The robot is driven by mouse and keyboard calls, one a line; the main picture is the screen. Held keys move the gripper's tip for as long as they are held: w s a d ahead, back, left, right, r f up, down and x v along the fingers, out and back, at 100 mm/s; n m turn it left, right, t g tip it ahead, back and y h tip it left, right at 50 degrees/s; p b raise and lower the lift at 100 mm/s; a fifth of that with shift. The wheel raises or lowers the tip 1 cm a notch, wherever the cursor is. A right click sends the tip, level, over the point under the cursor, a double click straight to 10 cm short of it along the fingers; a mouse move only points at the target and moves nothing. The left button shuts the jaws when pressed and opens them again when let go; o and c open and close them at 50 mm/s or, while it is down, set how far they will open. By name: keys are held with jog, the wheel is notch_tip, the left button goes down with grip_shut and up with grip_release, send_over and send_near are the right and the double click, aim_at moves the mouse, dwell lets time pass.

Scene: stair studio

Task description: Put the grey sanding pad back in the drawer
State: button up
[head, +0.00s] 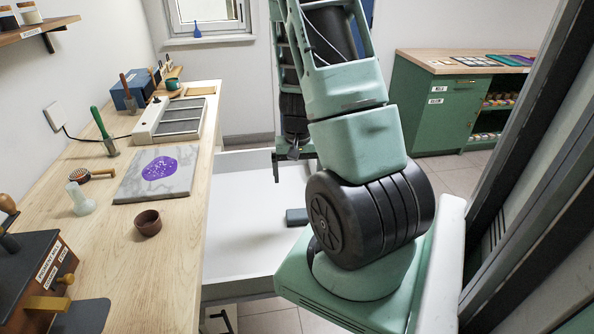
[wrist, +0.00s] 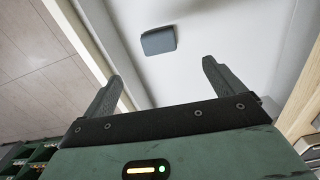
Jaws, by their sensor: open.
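The grey sanding pad (head: 297,216) lies flat on the white floor of the pulled-out drawer (head: 240,215), towards its right side, partly near my arm in the head view. In the wrist view the pad (wrist: 158,40) shows whole, beyond and between my fingertips, with nothing touching it. My gripper (wrist: 162,75) is open and empty, with its fingers pointing towards the drawer floor. In the head view my gripper (head: 291,154) hangs over the far part of the drawer, apart from the pad. My arm hides the drawer's right part.
The workbench (head: 190,230) on the left holds a marble slab (head: 128,190), a brown cup (head: 148,223) and several tools. A green cabinet (head: 420,110) stands at the back right. Tiled floor (head: 480,180) is clear before it. A dark frame edges the right.

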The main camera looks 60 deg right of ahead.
jog(key=w+a+r+n+y, duration=0.1)
jog(key=w+a+r+n, duration=0.2)
jog(key=a, duration=0.5)
jog(key=w+a+r+n, duration=0.2)
jog(key=w+a+r, duration=0.1)
jog(key=a, duration=0.5)
jog(key=w+a+r+n+y, duration=0.1)
jog(key=w+a+r+n, duration=0.15)
jog(key=a, duration=0.65)
jog(key=s+a+r+n, duration=0.3)
jog(key=s+a+n, duration=0.2)
jog(key=s+a, duration=0.2)
jog(key=s+a+r+n+h, duration=0.1)
jog(key=s+a+r+n, duration=0.2)
jog(key=a, duration=0.9)
jog(key=s+n, duration=0.3)
jog(key=s, duration=0.2)
jog(key=shift+a+r, duration=0.3)
jog(key=shift+r, duration=0.05)
